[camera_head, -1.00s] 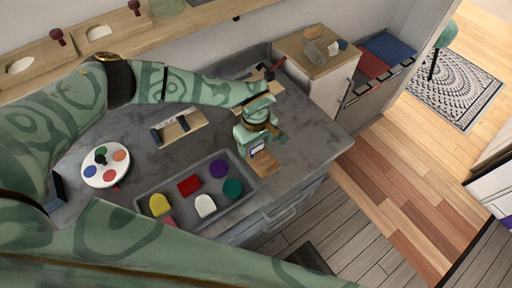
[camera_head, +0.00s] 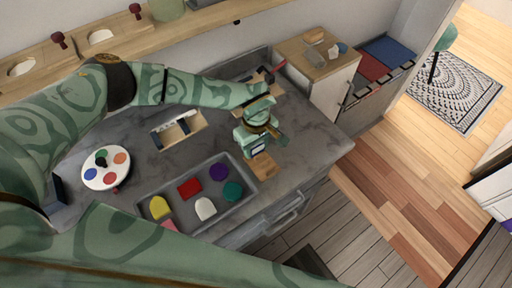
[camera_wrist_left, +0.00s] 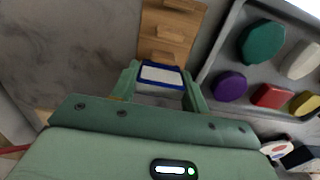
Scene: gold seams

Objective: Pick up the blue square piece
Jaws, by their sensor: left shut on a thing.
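The blue square piece (camera_wrist_left: 161,74) has a blue edge and a pale face. In the left wrist view it sits between the two fingers of my left gripper (camera_wrist_left: 158,84), which is shut on it. In the head view my left gripper (camera_head: 257,144) is over the right part of the grey counter, and the piece (camera_head: 258,149) shows only small there. A stepped wooden block (camera_wrist_left: 170,32) is right beyond the piece; it also shows in the head view (camera_head: 264,168). I cannot tell whether the piece touches the block. My right gripper is out of view.
A grey tray (camera_head: 236,213) with several coloured pieces lies left of the gripper. A white round palette (camera_head: 106,180) with coloured spots stands farther left. A wooden box (camera_head: 180,131) is behind the tray. A wooden-topped cabinet (camera_head: 318,70) stands at the back right.

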